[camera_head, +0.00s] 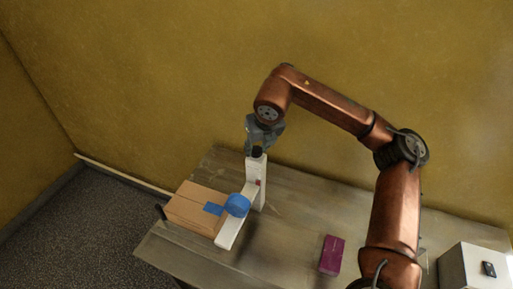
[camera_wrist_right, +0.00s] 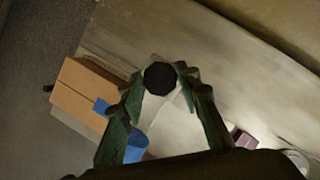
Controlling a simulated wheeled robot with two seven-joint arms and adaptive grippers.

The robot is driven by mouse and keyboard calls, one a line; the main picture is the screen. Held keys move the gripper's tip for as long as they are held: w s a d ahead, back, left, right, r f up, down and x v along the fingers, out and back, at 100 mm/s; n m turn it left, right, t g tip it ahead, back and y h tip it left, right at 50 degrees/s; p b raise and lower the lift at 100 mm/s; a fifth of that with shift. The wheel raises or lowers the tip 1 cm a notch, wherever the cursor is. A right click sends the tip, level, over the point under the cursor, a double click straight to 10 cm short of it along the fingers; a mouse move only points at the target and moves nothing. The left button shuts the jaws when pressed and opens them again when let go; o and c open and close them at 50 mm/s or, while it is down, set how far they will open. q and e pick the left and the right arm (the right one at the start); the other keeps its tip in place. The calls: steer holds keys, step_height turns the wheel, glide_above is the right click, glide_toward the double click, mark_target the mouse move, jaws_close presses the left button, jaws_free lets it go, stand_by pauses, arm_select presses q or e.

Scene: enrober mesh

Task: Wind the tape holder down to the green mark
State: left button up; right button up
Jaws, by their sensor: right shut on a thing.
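A white post (camera_head: 254,192) stands on the table with a black knob (camera_head: 257,152) at its top. A blue tape roll (camera_head: 237,205), the tape holder, sits beside the post, with a strip of blue tape reaching over the cardboard box (camera_head: 194,207). My right gripper (camera_head: 259,143) comes down from above and is shut on the knob. In the right wrist view the knob (camera_wrist_right: 160,78) lies between the fingertips, and part of the blue roll (camera_wrist_right: 136,146) shows behind a finger. A small red spot shows on the post; I cannot see a green mark. My left gripper is not in view.
The box stands on the left of the wooden table (camera_head: 300,212). A purple box (camera_head: 331,255) lies right of the post. A white case (camera_head: 470,268) with a small black item (camera_head: 489,269) is at the right. The table between post and purple box is clear.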

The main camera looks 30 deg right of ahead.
steer(key=o, duration=1.1)
steer(key=v, duration=1.2)
steer(key=shift+s, duration=0.1)
